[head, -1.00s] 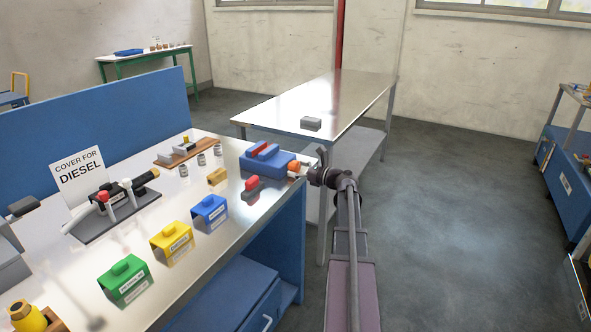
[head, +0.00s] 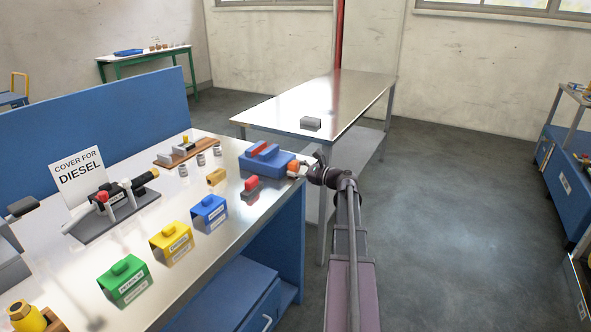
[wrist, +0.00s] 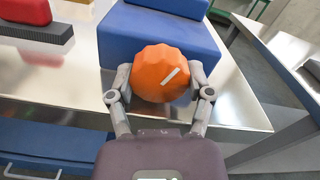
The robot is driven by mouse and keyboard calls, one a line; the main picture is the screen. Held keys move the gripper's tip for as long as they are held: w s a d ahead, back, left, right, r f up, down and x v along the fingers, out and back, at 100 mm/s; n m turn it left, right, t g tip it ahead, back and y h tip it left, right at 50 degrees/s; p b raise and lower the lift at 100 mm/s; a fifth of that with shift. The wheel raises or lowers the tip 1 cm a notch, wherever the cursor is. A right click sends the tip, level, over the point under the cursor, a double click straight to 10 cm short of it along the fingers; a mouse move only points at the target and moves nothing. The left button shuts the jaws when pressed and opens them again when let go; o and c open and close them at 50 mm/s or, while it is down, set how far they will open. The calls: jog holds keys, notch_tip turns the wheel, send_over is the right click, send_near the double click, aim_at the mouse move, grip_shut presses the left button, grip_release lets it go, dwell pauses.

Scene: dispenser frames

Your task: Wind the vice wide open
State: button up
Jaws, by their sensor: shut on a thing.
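The blue vice (head: 268,162) stands at the right end of the metal-topped bench, with red showing between its jaws. An orange faceted knob (wrist: 160,72) with a white mark sits on the vice's near end; the vice's blue body (wrist: 165,35) is behind it in the wrist view. The white mark slants up to the right. My gripper (head: 302,168) is at the knob, and in the wrist view my gripper (wrist: 163,88) has one finger on each side of it, shut on it. The jaw gap is small in the head view and cannot be measured.
A red-topped block (head: 252,186) lies close beside the vice. Blue (head: 208,212), yellow (head: 171,243) and green (head: 125,283) covers stand along the bench front. A second metal table (head: 340,98) with a grey block (head: 311,124) stands behind.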

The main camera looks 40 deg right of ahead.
jog(key=shift+n, duration=0.7)
jog(key=o, duration=1.1)
jog(key=shift+o, duration=0.2)
jog(key=v, duration=1.2)
jog(key=shift+a, duration=0.1)
